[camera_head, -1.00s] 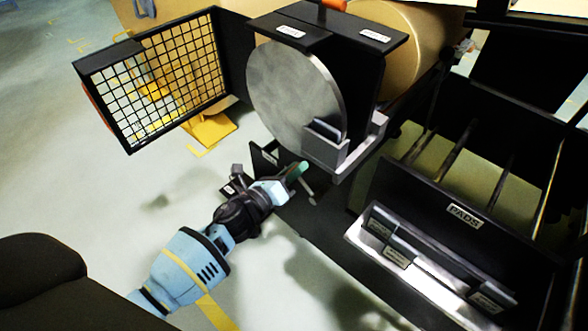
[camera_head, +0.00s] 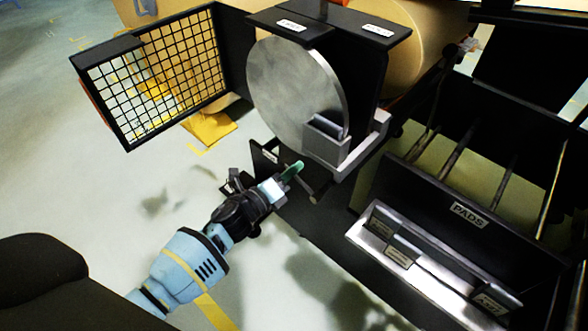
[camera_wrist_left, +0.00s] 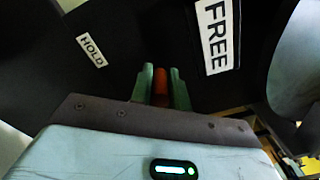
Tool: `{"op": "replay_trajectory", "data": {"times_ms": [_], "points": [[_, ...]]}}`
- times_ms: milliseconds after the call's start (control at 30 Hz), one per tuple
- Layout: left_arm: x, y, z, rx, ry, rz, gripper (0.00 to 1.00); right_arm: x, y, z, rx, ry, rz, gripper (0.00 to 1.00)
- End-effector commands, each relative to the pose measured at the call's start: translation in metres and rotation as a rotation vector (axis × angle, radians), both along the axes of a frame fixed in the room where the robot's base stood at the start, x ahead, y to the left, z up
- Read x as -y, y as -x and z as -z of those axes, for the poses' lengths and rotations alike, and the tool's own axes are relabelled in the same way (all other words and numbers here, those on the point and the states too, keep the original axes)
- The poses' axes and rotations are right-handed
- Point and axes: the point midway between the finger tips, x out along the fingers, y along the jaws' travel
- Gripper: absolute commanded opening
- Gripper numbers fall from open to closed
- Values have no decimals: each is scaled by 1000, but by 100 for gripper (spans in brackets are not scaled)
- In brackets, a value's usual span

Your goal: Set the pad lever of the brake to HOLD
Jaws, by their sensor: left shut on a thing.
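The brake has a large grey disc (camera_head: 290,90) with a grey block (camera_head: 326,142) at its lower right edge. My left gripper (camera_head: 292,171) is low, just below the disc, in front of a black plate. In the left wrist view its green fingers (camera_wrist_left: 161,86) are shut on the red-orange pad lever (camera_wrist_left: 161,80). Only the lever's end shows between the fingers; the rest is hidden. A HOLD label (camera_wrist_left: 91,50) lies to the left of the lever and a FREE label (camera_wrist_left: 217,36) to the right. My right gripper is not in view.
An open mesh guard (camera_head: 160,80) stands left of the disc. A brown paper roll (camera_head: 425,40) is behind it. A black PADS rack (camera_head: 468,212) with a light tray stands at the right. The floor at the left is mostly clear.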

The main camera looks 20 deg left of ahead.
Motion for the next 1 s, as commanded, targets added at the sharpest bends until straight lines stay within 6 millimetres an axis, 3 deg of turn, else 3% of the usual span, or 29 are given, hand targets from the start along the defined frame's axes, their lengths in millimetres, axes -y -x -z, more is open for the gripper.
{"op": "replay_trajectory", "data": {"times_ms": [500, 1000], "points": [[-4, -1, 44, -167, 451, -2, 0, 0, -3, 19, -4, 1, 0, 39], [2, 1, 66, -261, 714, -1, 0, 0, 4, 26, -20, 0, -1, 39]]}}
